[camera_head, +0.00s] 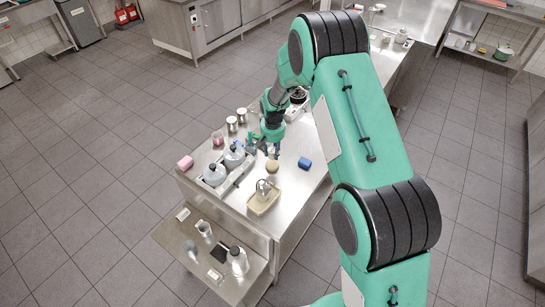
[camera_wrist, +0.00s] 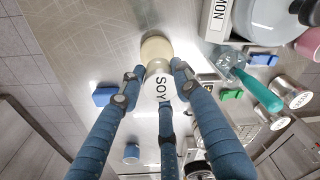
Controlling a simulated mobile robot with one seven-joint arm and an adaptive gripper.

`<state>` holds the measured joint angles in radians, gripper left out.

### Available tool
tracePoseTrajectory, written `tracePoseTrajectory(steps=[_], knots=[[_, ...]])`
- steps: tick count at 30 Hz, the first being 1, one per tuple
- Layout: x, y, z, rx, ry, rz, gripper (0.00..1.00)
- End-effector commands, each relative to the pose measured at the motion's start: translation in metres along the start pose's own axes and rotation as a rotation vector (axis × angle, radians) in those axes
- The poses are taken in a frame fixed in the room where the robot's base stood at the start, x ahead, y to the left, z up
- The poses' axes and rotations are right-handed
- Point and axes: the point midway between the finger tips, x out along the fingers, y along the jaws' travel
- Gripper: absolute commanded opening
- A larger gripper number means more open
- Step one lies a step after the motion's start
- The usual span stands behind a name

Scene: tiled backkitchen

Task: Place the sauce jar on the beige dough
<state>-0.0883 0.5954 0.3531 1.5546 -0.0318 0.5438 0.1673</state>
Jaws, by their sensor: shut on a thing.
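My gripper (camera_wrist: 153,74) has blue padded fingers closed around the sauce jar (camera_wrist: 160,90), which has a white label reading SOY. The beige dough (camera_wrist: 157,47) is a round lump on the steel table, just beyond the jar's far end in the wrist view. I cannot tell whether jar and dough touch. In the head view the dough (camera_head: 272,166) lies just in front of my gripper (camera_head: 272,148), which is low over the table. The jar is mostly hidden there by the fingers.
A blue block (camera_head: 304,163) lies right of the dough. A beige tray (camera_head: 257,210) holding a metal vessel is at the front. Metal cans (camera_head: 232,124) stand behind. The table's right front is bare.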

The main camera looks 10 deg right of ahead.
Motion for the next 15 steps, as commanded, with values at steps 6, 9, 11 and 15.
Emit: tracePoseTrajectory(steps=[6, 9, 11, 15], knots=[[0.013, 0.000, 0.002, 0.000, -0.001, 0.000, 0.04], [0.024, 0.000, 0.003, 0.000, -0.002, 0.000, 0.04], [0.028, 0.000, 0.003, 0.000, 0.000, 0.000, 0.04], [0.034, 0.000, 0.003, 0.000, 0.001, 0.000, 0.04]])
